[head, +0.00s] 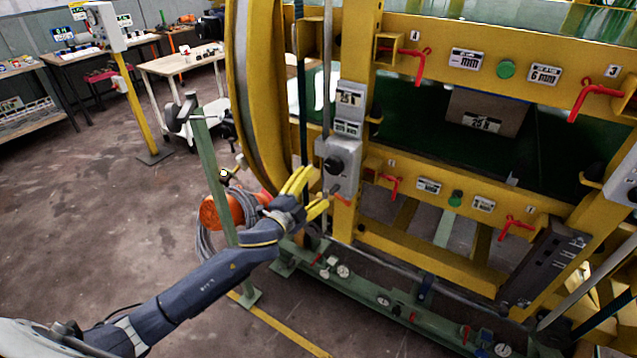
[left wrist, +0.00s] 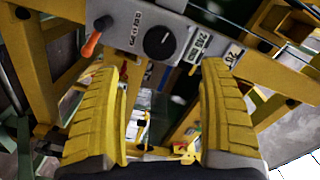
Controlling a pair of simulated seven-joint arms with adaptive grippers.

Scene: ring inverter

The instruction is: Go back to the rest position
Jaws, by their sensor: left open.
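My left gripper (head: 308,192) has yellow fingers and reaches in from the lower left in the head view. Its fingers are apart and hold nothing. It is close to a grey control box with a black knob (head: 334,165) on the yellow frame of the ring inverter (head: 352,45). In the left wrist view the two yellow fingers of the left gripper (left wrist: 165,105) stand wide apart, with the black knob (left wrist: 159,43) beyond them near the top. An orange-tipped lever (left wrist: 92,43) sits left of the knob. My right gripper is not in view.
A green post (head: 212,175) stands left of the gripper, with an orange object (head: 222,212) and coiled cable beside it. Red handles (head: 420,66) stick out from the yellow beams. A green base rail (head: 355,290) runs along the floor. Open floor (head: 90,200) lies at the left.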

